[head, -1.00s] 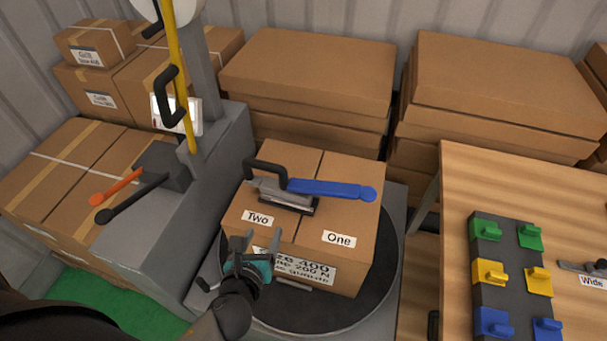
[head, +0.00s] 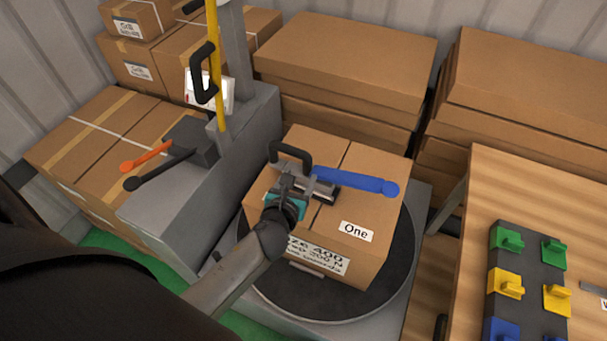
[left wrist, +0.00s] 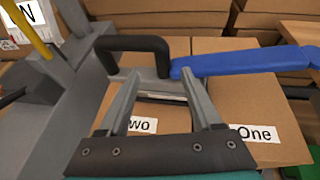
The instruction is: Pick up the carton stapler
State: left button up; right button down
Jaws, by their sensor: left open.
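The carton stapler (head: 356,182) lies on top of a closed cardboard box (head: 375,160). It has a blue lever pointing right, a black loop handle at the left and a grey metal body. My left gripper (head: 291,180) is open at the near side of the stapler, over the box top, and partly covers its body. In the left wrist view the open fingers (left wrist: 160,82) point at the metal body of the stapler (left wrist: 240,62), just below the black handle. I cannot tell whether they touch it. My right gripper is not in view.
The box stands on a round black turntable (head: 335,307) beside a grey machine column with a yellow pole (head: 213,70). Stacked cartons (head: 350,60) stand behind. A wooden table (head: 490,185) with a dark rack of coloured clips (head: 528,275) is at the right.

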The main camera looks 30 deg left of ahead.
aim_at(306, 167)
pick_arm(q)
jog(key=shift+b+x, duration=0.5)
jog(key=shift+x, duration=2.15)
jog(key=shift+d, duration=0.2)
jog(key=shift+c, duration=0.4)
grip_shut()
jog(key=shift+w+r, duration=0.15)
jog(key=shift+r, duration=0.05)
